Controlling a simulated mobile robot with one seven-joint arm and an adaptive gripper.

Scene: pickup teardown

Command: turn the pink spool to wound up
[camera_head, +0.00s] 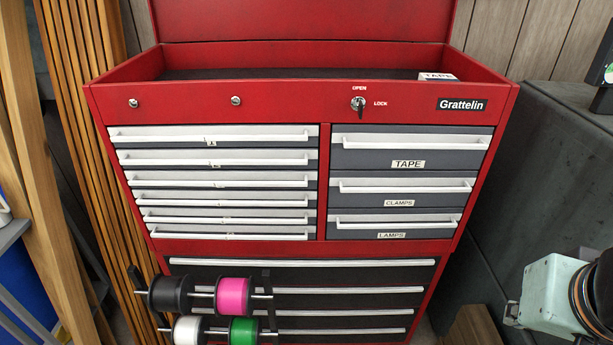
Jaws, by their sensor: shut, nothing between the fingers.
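The pink spool (233,295) sits on the upper metal rod of a small rack at the front of the red tool chest (324,200). Its axis runs roughly left to right, and the rod end shows to its right. A black spool (168,295) is to its left on the same rod line. A white spool (188,331) and a green spool (243,331) are on the lower rod, partly cut off by the bottom edge. I cannot make out a loose end on the pink spool. My gripper is not in view.
The chest's drawers are shut, with white handles (303,289) behind and right of the spools. A key (358,104) is in the lock. Wooden slats (95,150) lean at left. A pale green boxy object (548,292) stands at lower right. A dark grey cabinet (550,180) is behind it.

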